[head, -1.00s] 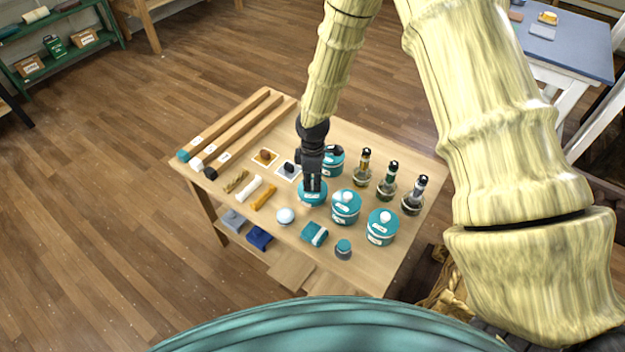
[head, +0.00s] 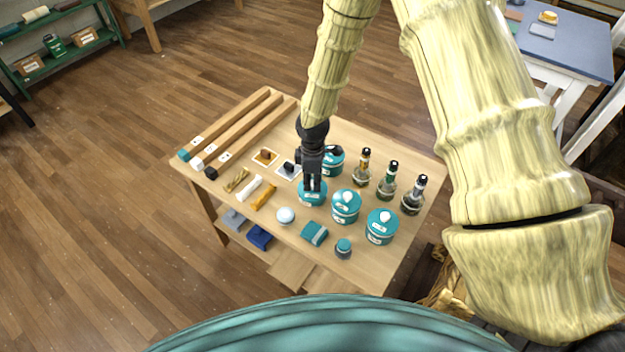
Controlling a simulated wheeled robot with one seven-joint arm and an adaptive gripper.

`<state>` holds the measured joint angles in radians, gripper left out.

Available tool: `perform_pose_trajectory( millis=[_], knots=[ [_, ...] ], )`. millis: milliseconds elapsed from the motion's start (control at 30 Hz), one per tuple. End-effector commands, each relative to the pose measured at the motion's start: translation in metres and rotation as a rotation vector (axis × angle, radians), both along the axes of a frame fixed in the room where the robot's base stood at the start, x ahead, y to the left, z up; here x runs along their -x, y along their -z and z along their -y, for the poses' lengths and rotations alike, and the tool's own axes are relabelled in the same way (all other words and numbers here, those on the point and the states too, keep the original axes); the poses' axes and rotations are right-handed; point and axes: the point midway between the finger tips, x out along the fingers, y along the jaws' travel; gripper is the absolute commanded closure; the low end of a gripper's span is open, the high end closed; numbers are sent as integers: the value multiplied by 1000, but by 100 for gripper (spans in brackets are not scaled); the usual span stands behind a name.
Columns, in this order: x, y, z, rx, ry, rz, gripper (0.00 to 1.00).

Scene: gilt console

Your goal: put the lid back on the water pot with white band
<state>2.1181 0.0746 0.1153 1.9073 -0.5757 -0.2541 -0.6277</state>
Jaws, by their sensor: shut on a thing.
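My gripper (head: 312,186) points straight down over the table, at the top of a teal pot (head: 313,199) with a pale label or band. Its fingers are closed at the pot's lid, around what seems to be the knob, which they mostly hide. I cannot tell whether the lid sits on the rim or is slightly above it. Two more teal pots with white knobs, a middle one (head: 346,208) and a right one (head: 382,228), stand to the right with their lids on. Another teal pot (head: 333,163) stands behind my gripper, its dark top partly hidden.
Three stoppered bottles (head: 387,184) stand at the right. A white ball-like thing (head: 285,215), a teal folded cloth (head: 314,233) and a small teal-topped jar (head: 343,248) lie in front. Long wooden bars (head: 240,130) lie at the left of the wooden table (head: 375,270).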

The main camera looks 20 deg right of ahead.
Motion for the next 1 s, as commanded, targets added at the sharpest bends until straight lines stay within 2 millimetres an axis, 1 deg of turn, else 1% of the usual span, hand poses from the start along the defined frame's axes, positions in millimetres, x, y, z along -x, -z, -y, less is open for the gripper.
perform_pose_trajectory(
  millis=[267, 300, 400, 633, 700, 767, 1000],
  knots=[
    [0, 0, 0, 0, 0, 0, 97],
    [0, 0, 0, 0, 0, 0, 71],
    [0, 0, 0, 0, 0, 0, 53],
    [0, 0, 0, 0, 0, 0, 53],
    [0, 0, 0, 0, 0, 0, 41],
    [0, 0, 0, 0, 0, 0, 32],
    [0, 0, 0, 0, 0, 0, 32]
  ],
)
